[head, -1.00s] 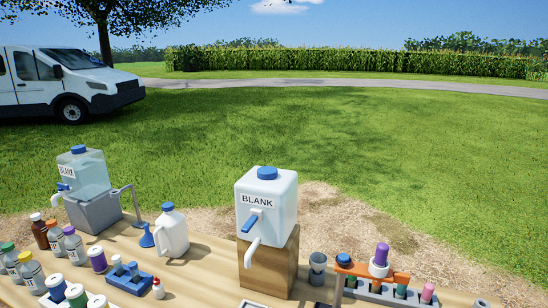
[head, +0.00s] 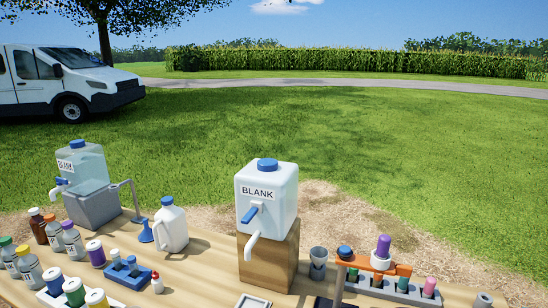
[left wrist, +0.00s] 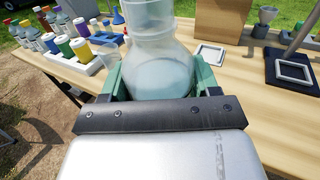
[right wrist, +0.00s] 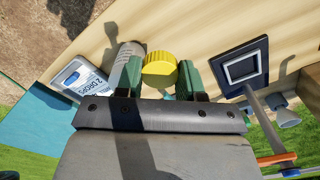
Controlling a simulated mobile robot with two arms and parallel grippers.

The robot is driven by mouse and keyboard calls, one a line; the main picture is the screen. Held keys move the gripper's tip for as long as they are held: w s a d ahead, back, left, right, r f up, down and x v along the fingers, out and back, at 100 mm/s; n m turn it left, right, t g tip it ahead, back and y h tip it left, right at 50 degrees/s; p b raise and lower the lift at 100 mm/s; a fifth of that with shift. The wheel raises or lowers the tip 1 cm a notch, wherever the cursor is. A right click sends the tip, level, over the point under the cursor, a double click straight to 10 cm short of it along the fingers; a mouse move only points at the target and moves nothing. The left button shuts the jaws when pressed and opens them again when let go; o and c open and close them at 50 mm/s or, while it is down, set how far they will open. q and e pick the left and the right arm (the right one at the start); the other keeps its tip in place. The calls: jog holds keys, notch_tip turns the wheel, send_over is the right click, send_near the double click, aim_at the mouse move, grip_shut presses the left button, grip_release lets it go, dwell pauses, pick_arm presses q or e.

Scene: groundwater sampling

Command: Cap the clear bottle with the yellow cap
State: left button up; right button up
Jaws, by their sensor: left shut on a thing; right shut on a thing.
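In the left wrist view, my left gripper (left wrist: 158,78) is shut around the wide body of a clear bottle (left wrist: 162,68). The bottle's neck reaches the top edge of the view, so its mouth is cut off. In the right wrist view, my right gripper (right wrist: 161,78) is shut on the ribbed yellow cap (right wrist: 160,69), with one finger on each side. Neither gripper shows in the head view. I cannot tell how far the cap is from the bottle's mouth.
In the head view, a white BLANK jug (head: 267,190) stands on a wooden block (head: 268,262). Several capped bottles stand at the left, with a blue rack (head: 128,276) beside them. A grey rack (head: 395,292) is at the right. A grey cylinder (right wrist: 126,62) with text lies behind the yellow cap.

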pick_arm(q)
jog(key=shift+s+a+m+h+b, duration=0.3)
jog(key=shift+s+a+m+h, duration=0.15)
jog(key=shift+h, duration=0.35)
pick_arm(e)
jog(key=n, duration=0.6)
jog(key=shift+w+d+r+n, duration=0.15)
jog(key=shift+r+n, duration=0.15)
pick_arm(q)
jog(key=shift+s+r+m+h, duration=0.25)
jog(key=shift+s+h, duration=0.1)
jog(key=shift+h, duration=0.15)
pick_arm(e)
jog(key=n, duration=0.5)
jog(key=shift+d+r, duration=0.15)
jog(key=shift+r, duration=0.2)
pick_arm(q)
jog(key=w+d+m+g+h, duration=0.2)
jog(key=w+d+m+h, duration=0.1)
jog(key=d, duration=0.4)
jog(key=w+d+m+g+h, duration=0.2)
jog(key=w+d+m+h, duration=0.1)
jog(key=d+m+h, duration=0.2)
jog(key=d+r+h, duration=0.1)
jog(key=d+h, duration=0.1)
jog(key=h, duration=0.1)
jog(key=shift+h, duration=0.3)
pick_arm(e)
jog(key=shift+w, duration=0.1)
